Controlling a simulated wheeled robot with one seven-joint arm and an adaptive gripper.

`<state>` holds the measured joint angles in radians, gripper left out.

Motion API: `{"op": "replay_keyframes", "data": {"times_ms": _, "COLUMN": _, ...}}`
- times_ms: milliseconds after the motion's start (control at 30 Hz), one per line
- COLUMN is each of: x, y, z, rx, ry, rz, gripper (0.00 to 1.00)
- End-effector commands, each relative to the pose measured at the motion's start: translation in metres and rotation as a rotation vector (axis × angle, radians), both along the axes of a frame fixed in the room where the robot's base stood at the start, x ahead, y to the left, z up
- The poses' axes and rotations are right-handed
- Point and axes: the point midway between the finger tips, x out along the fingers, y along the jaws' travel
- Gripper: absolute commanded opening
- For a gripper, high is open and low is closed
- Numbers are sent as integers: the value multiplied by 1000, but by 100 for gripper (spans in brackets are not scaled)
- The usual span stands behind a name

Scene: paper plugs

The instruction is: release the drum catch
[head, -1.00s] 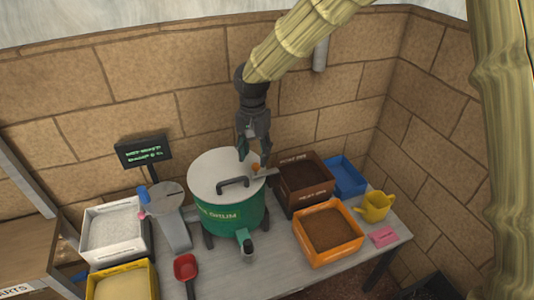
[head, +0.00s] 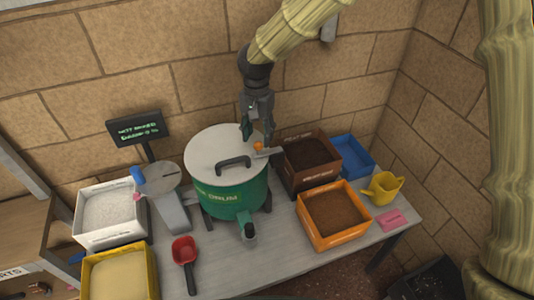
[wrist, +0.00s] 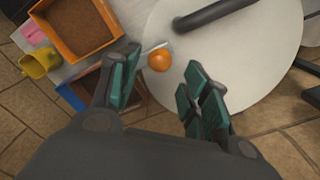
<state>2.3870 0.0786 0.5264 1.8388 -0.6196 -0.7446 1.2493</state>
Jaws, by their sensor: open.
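The green drum (head: 232,203) stands on the table with its pale round lid (head: 215,150) on top and a dark arched handle (head: 234,162) across the lid. The catch has an orange knob (head: 258,146) and a grey lever (head: 268,153) at the lid's right rim. The knob also shows in the wrist view (wrist: 160,61), just beyond the fingertips. My gripper (head: 257,138) is open above the lid's right edge. In the wrist view its teal fingers (wrist: 157,88) stand either side of the knob's line, with nothing between them.
A brown crate (head: 312,160) stands close right of the drum, with a blue tray (head: 352,156) behind. An orange crate (head: 334,215), yellow watering can (head: 382,187) and pink card (head: 396,220) lie farther right. A scale (head: 166,190), white bin (head: 110,213) and red scoop (head: 185,254) are left.

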Motion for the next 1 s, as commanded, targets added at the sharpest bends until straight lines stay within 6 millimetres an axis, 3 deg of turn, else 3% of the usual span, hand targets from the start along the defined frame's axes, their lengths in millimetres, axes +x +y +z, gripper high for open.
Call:
{"op": "replay_keyframes", "data": {"times_ms": 433, "x": 0, "y": 0, "z": -3, "rx": 0, "ry": -2, "rz": 1, "gripper": 46}}
{"op": "replay_keyframes", "data": {"times_ms": 1000, "x": 0, "y": 1, "z": -27, "rx": 0, "ry": -1, "rz": 1, "gripper": 46}}
